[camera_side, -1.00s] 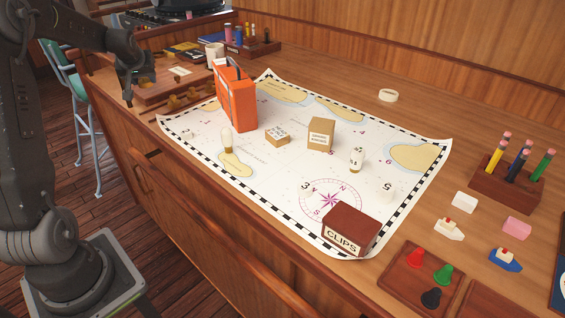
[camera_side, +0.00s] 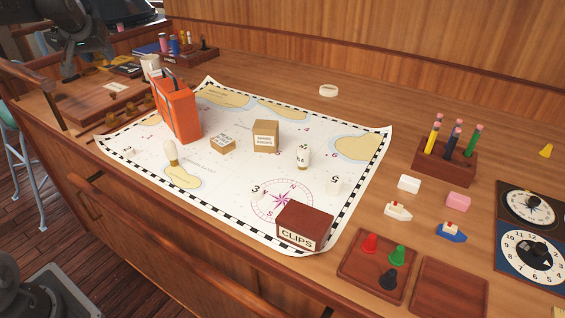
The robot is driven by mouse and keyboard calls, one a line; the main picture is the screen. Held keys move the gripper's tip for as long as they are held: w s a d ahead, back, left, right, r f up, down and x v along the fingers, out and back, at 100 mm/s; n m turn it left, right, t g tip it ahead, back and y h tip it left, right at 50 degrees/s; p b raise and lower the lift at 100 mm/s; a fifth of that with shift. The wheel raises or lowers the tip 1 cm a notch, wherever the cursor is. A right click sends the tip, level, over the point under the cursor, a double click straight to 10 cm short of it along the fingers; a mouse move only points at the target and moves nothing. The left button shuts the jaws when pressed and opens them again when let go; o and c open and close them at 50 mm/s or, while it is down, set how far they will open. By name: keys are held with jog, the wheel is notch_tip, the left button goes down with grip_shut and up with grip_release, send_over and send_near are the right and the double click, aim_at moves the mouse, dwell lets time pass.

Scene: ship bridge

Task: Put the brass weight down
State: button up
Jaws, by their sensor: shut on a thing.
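My gripper (camera_side: 70,66) is at the upper left, dark and small in the picture, at the far left end of the counter beside the wooden board (camera_side: 92,104). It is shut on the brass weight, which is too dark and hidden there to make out. Several small brass pieces (camera_side: 112,118) show along the front edge of the wooden board. The chart (camera_side: 225,180) lies spread on the counter, right of my gripper.
On the chart stand an orange case (camera_side: 177,112), a cardboard box (camera_side: 265,136), a smaller box (camera_side: 222,142), a cream-topped piece (camera_side: 171,154) and the CLIPS box (camera_side: 304,225). A pencil block (camera_side: 445,162) stands right. The counter behind the chart is mostly clear.

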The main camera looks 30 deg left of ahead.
jog(key=w+d+m+t+h, duration=0.15)
jog(key=w+d+m, duration=0.25)
jog(key=d, duration=0.9)
jog(key=m+h, duration=0.8)
jog(key=m, duration=0.3)
send_over(315, 214)
jog(key=s+a, duration=0.2)
jog(key=shift+g, duration=0.45)
jog(key=f, duration=1.2)
jog(key=shift+d, duration=0.2)
jog(key=shift+f, duration=2)
jog(key=shift+f, duration=0.15)
